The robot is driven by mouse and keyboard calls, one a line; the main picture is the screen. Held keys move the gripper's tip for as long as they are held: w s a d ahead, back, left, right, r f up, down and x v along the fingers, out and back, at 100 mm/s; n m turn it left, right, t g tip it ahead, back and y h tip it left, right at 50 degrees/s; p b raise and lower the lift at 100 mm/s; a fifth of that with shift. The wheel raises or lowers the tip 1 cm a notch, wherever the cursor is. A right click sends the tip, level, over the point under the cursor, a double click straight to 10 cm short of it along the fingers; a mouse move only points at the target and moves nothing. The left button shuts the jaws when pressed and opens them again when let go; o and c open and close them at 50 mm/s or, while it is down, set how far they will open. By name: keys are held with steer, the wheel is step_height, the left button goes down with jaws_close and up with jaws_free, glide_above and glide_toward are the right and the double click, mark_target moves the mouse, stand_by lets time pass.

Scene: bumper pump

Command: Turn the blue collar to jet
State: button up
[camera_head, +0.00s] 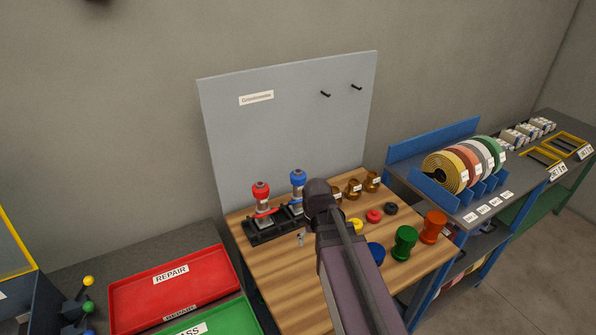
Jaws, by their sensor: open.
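Two small upright pumps stand side by side on a black base (262,230) at the back left of the wooden table. The left pump has a red top (261,190). The right pump has a blue top (298,178); I cannot make out which part of it is the collar or which setting it is turned to. My arm reaches up from the bottom of the picture, and its dark end joint is just right of the blue-topped pump. My gripper is not visible; the arm may hide it. A small grey piece (301,238) shows in front of the base, too small to identify.
Brown jars (354,189) stand at the table's back right. A green spool (404,242) and an orange spool (433,227) stand nearer the front right. A red tray (215,262) lies left. A grey panel (290,120) rises behind. The table's front left is clear.

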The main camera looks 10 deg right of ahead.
mark_target(298, 171)
steer(key=w+r+n+p, duration=0.1)
steer(key=w+r+p, duration=0.7)
steer(key=w, duration=0.4)
steer(key=w+r+n+p, duration=0.1)
steer(key=w+r+p, duration=0.8)
steer(key=w, duration=0.4)
steer(key=shift+r+n, duration=0.4)
steer(key=shift+r, duration=0.35)
steer(key=shift+f, duration=0.1)
step_height(298, 171, down, 14)
steer(key=b, duration=1.3)
steer(key=shift+r, duration=0.2)
steer(key=shift+c, duration=0.2)
